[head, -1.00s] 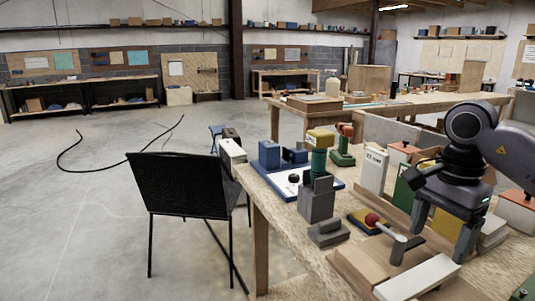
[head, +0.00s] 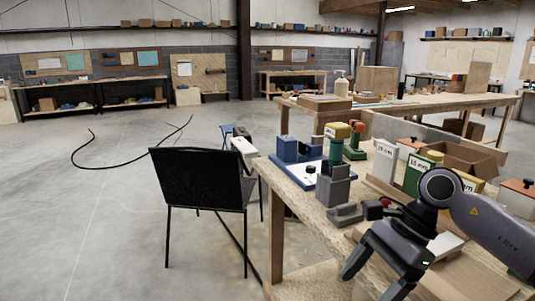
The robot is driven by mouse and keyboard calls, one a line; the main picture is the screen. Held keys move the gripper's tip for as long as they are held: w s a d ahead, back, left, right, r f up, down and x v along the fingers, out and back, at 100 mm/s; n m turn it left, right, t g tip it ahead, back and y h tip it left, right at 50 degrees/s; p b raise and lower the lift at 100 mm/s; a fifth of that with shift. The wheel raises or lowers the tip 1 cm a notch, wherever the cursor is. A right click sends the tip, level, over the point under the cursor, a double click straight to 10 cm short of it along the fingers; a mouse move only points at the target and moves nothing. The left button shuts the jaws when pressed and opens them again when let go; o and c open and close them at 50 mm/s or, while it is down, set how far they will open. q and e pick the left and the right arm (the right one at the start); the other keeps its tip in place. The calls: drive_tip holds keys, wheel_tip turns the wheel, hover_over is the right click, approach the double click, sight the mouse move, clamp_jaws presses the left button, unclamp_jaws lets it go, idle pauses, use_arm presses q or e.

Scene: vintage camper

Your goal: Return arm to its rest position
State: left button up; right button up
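My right arm comes in from the right edge, and its gripper (head: 366,284) hangs over the near side of the wooden workbench (head: 300,192). Its two dark fingers are spread apart, and I see nothing between them. The gripper hides part of the bench's front right. My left gripper is not in the picture.
A black chair (head: 203,178) stands left of the bench. On the bench are a grey block (head: 333,186), a yellow-green tool (head: 336,140), white and green boxes (head: 386,160) and a cardboard box (head: 465,158). Floor at left is open apart from a black cable (head: 120,166).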

drive_tip(key=s+a+m+t+y, duration=0.1)
drive_tip(key=s+a+m+y, duration=0.1)
drive_tip(key=a+m+y, duration=0.45)
drive_tip(key=s+a+m+y, duration=0.3)
drive_tip(key=a+m+y, duration=0.2)
drive_tip(key=a+y, duration=0.2)
drive_tip(key=w+d+f+m+t+h, duration=0.1)
drive_tip(key=d+f+m+t+h, duration=0.4)
drive_tip(key=m, duration=0.6)
drive_tip(key=d+f+m+t+h, duration=0.2)
drive_tip(key=f+m+t+h, duration=0.15)
drive_tip(key=m+t, duration=0.55)
drive_tip(key=w+d+f+m+t+h, duration=0.1)
drive_tip(key=d+f+m+t+h, duration=0.4)
drive_tip(key=m, duration=0.8)
drive_tip(key=s+d+f+m+g+h, duration=0.2)
drive_tip(key=s+f+m+g, duration=0.2)
drive_tip(key=f, duration=0.4)
drive_tip(key=s+d+f+m+g+h, duration=0.2)
drive_tip(key=s+d+f+m+g, duration=0.1)
drive_tip(key=s+f+m, duration=0.4)
drive_tip(key=shift+s+d+f+g, duration=0.15)
drive_tip(key=shift+s+f+g, duration=0.35)
drive_tip(key=shift+s+f, duration=0.4)
drive_tip(key=shift+s+r, duration=0.15)
drive_tip(key=shift+c, duration=0.3)
